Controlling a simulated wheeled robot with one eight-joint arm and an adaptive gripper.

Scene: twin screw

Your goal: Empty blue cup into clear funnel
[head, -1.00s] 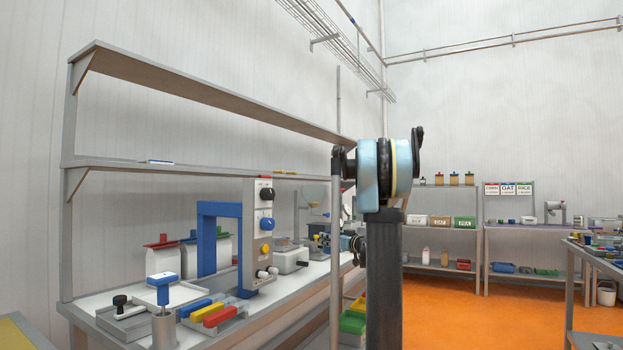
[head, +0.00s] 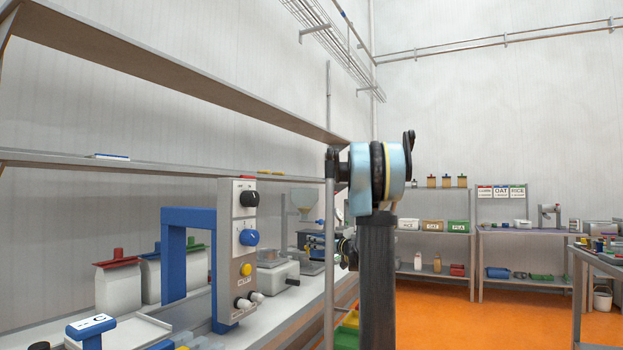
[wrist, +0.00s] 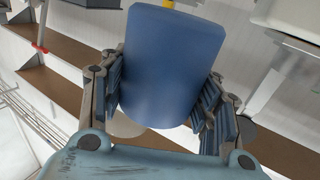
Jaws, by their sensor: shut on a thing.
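The blue cup (wrist: 172,62) fills the middle of the wrist view. My gripper (wrist: 163,95) is shut on it, with a finger pressed to each side. The cup's opening and contents cannot be seen. In the head view, a pale funnel-shaped piece (head: 302,197), which looks like the clear funnel, stands on a machine at the far part of the left bench. My arm's column hides part of the space beside it. The cup and gripper cannot be made out clearly in the head view, so their distance from the funnel cannot be told.
The left bench holds a blue frame (head: 174,258) beside a grey control panel (head: 237,255), white bags with red and green tops (head: 118,284), and a white box (head: 276,275). A shelf (head: 180,170) overhangs the bench. Orange floor (head: 440,310) is open to the right.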

